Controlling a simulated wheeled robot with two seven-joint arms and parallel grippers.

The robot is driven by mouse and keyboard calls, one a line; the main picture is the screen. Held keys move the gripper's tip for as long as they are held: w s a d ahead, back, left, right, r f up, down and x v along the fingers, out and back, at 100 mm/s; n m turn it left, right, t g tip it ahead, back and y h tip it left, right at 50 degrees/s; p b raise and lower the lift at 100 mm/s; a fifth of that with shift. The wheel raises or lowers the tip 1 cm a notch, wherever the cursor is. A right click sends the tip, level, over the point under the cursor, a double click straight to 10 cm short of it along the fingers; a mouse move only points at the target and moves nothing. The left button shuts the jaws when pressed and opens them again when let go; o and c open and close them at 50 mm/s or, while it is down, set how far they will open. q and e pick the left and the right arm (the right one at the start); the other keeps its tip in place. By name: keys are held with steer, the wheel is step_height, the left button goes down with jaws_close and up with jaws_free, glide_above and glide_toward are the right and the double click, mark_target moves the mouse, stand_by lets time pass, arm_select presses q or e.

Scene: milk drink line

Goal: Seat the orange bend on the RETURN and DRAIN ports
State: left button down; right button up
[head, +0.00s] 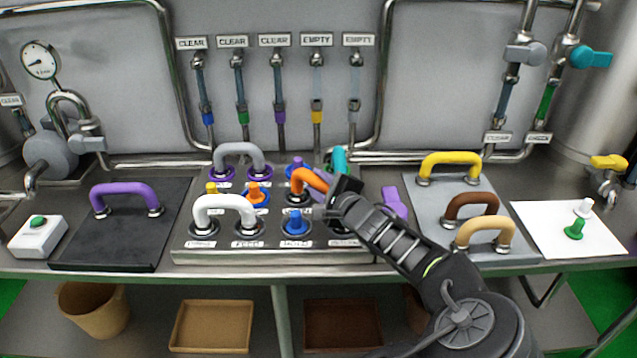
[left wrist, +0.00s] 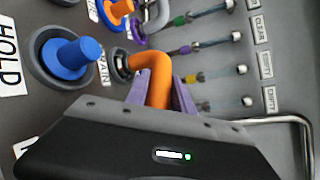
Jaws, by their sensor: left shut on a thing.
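The orange bend (head: 308,181) is over the back right part of the port panel (head: 185,250). My left gripper (head: 332,188) is shut on it. In the left wrist view the orange bend (left wrist: 154,74) is between the purple fingers of my left gripper (left wrist: 160,92). One metal end of it is at a grey port (left wrist: 120,64) with a partly hidden label ending in "RAIN". I cannot tell whether that end is seated or just above the port. The bend's other end and its port are hidden by the gripper. My right gripper is not seen.
A blue plug (head: 295,221), an orange plug (head: 254,192), a white bend (head: 225,205), a grey bend (head: 238,152) and a teal bend (head: 340,157) crowd the panel. A tray (head: 430,182) with several bends lies right.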

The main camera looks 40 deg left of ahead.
arm_select(q)
steer(key=c, duration=1.2)
jaws_free()
steer(key=shift+c, duration=0.2)
steer(key=shift+o, duration=1.1)
steer(key=shift+f, duration=0.1)
steer(key=shift+d, duration=0.1)
steer(key=v, duration=0.7)
steer(key=shift+s+d, duration=0.2)
steer(key=shift+d, duration=0.1)
